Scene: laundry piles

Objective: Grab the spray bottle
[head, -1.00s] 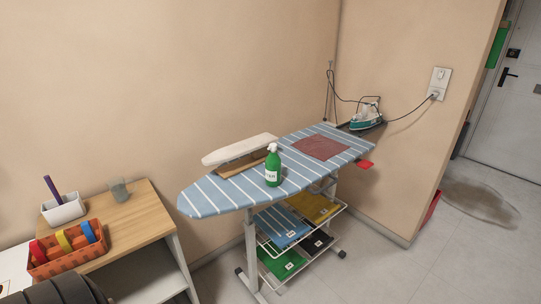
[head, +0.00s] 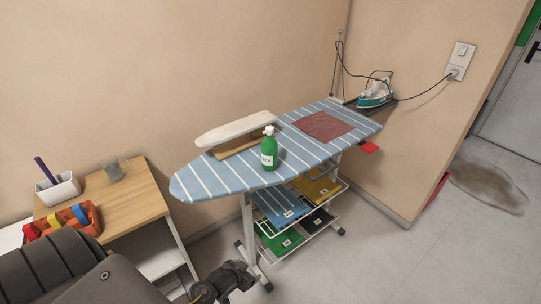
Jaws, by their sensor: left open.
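The green spray bottle (head: 269,150) with a white spray head and white label stands upright on the blue striped ironing board (head: 215,182), near its front edge and in front of the small sleeve board. My left gripper (head: 238,277) is low in the head view, below and to the left of the bottle, beside the board's leg. It is open and apart from the bottle, and I see nothing in it. My right gripper is not in view.
A small sleeve board (head: 235,131), a red cloth (head: 322,127) and an iron (head: 374,95) with a cord are on the board. Folded clothes lie on the rack (head: 335,215) below. A wooden cabinet (head: 135,200) stands left. Floor on the right is mostly clear.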

